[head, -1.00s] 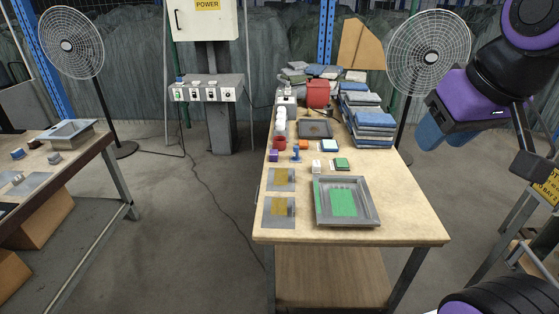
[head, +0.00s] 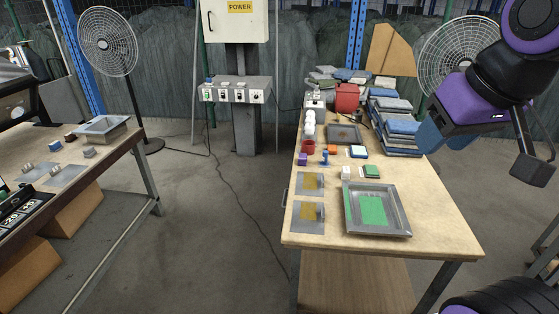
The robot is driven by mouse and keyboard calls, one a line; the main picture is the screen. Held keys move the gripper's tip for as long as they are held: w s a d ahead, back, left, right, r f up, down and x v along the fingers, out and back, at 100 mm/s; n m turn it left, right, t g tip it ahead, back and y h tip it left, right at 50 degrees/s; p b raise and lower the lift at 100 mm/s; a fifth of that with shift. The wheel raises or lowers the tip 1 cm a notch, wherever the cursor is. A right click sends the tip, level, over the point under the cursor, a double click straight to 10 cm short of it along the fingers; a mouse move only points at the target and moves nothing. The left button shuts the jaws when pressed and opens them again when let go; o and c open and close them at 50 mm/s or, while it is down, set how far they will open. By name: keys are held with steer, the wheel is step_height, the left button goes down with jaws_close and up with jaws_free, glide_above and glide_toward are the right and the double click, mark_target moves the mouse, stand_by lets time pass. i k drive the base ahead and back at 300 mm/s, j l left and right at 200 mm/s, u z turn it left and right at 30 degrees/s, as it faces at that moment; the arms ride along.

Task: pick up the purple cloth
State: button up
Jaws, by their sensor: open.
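A small purple item (head: 303,159) lies on the wooden worktable, near its left edge beside a red round container and a blue upright piece. It is too small to tell whether it is folded cloth or a block. My gripper (head: 447,139) is at the upper right, held in the air in front of the right fan and right of the table in the picture. Its blue fingers are open, and no object shows between them. It is well apart from the purple item.
The worktable (head: 440,222) also holds a grey tray (head: 402,228) with a green panel, two yellow-marked plates, small blocks and stacked folded cloths (head: 402,127). A second table (head: 105,160) stands at left. Bare floor (head: 215,220) lies between the tables. A power cabinet stands behind.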

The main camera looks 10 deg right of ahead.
mark_target(302, 158)
steer(key=i+j+u, duration=0.2)
steer(key=u, duration=0.25)
steer(key=i+j+u, duration=0.25)
steer(key=u, duration=0.2)
steer(key=i+j+u, duration=0.2)
steer(key=u, duration=0.25)
steer(key=i+j+u, duration=0.1)
steer(key=i+u, duration=0.25)
steer(key=i, duration=0.35)
steer(key=i+z, duration=0.3)
steer(key=z, duration=0.15)
steer(key=i+z, duration=0.3)
steer(key=z, duration=0.15)
steer(key=i+z, duration=0.25)
steer(key=z, duration=0.2)
steer(key=i+z, duration=0.25)
steer(key=z, duration=0.2)
steer(key=i+j+z, duration=0.1)
steer(key=z, duration=0.35)
steer(key=i+j+z, duration=0.25)
steer(key=z, duration=0.2)
steer(key=i+j+z, duration=0.35)
